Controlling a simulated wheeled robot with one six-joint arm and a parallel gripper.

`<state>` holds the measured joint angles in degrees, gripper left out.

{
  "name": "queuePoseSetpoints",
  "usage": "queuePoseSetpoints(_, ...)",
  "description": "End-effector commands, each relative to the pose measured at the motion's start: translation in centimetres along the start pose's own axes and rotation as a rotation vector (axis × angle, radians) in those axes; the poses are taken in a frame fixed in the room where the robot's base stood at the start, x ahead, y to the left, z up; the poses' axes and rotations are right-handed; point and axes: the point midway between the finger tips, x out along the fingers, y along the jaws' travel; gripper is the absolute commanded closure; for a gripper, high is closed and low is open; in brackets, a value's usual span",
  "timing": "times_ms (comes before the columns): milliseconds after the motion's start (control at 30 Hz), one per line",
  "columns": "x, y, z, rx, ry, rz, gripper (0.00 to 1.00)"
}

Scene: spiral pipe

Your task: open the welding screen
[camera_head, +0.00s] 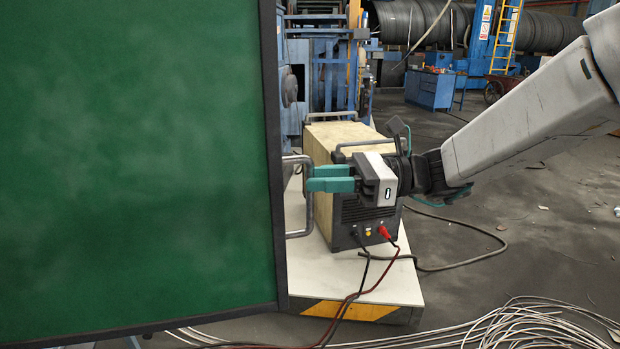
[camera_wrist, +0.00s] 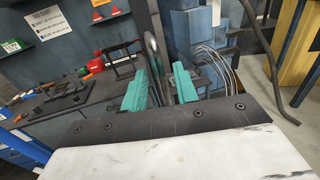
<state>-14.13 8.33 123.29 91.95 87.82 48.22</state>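The welding screen (camera_head: 130,160) is a large green panel in a dark frame, filling the left of the head view. A grey bracket-shaped handle (camera_head: 298,234) stands out from its right edge. My gripper (camera_head: 309,178) comes in from the right, its two teal fingertips at the handle's upright bar and partly hiding it. In the wrist view a grey curved bar (camera_wrist: 154,48), apparently the handle, stands between the teal fingers of my gripper (camera_wrist: 160,72). The fingers are apart, with a gap showing beside the bar. I cannot tell whether either finger touches it.
A welding machine (camera_head: 362,222) with a pale wooden-looking side stands behind my gripper on a low white platform (camera_head: 400,285) with a yellow-black edge. Red and black cables hang from it. Coiled wire (camera_head: 520,325) lies on the floor at the lower right. Open floor shows to the right.

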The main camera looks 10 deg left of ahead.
Motion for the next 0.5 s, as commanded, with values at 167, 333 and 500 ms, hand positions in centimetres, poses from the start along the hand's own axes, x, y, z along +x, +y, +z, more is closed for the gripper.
queuePoseSetpoints(167, -3.3, -0.1, 0.0, 0.000, 0.000, -0.004, 0.70)
queuePoseSetpoints(333, -5.1, 0.0, 0.0, 0.000, 0.000, -0.001, 0.70)
queuePoseSetpoints(500, -5.6, 0.0, 0.0, 0.000, 0.000, -0.001, 0.70)
